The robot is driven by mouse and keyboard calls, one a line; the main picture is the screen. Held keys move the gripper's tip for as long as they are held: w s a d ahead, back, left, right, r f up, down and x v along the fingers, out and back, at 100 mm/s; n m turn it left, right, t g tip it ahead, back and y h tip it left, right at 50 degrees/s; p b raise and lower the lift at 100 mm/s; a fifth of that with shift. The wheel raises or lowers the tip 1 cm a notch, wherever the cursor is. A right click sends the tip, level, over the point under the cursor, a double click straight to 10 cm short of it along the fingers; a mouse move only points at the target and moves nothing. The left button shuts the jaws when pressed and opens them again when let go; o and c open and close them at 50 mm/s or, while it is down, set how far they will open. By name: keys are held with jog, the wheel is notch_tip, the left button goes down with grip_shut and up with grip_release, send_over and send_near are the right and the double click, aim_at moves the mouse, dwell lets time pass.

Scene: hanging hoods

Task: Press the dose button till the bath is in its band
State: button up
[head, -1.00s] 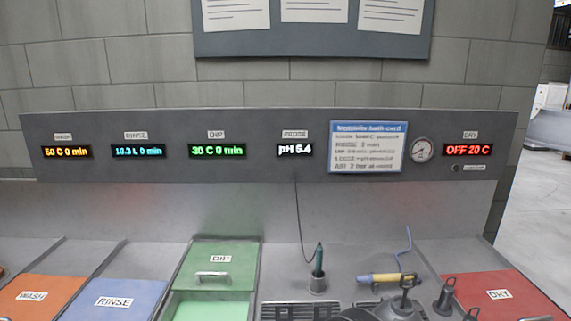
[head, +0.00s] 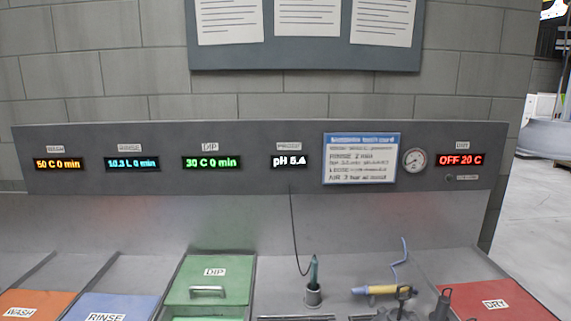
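The bath is the green-labelled DIP tank, with its green lid (head: 222,278) at the bottom edge; only a thin strip of green shows below the lid. The green DIP display (head: 211,163) reads 30 C 0 min. I cannot make out a button labelled dose. My gripper is not identifiable in view.
A blue-white bath card (head: 361,159) is too blurred to read fully. A gauge (head: 414,160) and a small dark knob (head: 449,178) sit to its right. A yellow tool (head: 388,289) with a blue hose and dark upright fittings (head: 442,303) stand before the red DRY lid (head: 505,293).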

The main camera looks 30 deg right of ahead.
grip_shut()
dwell(1.4)
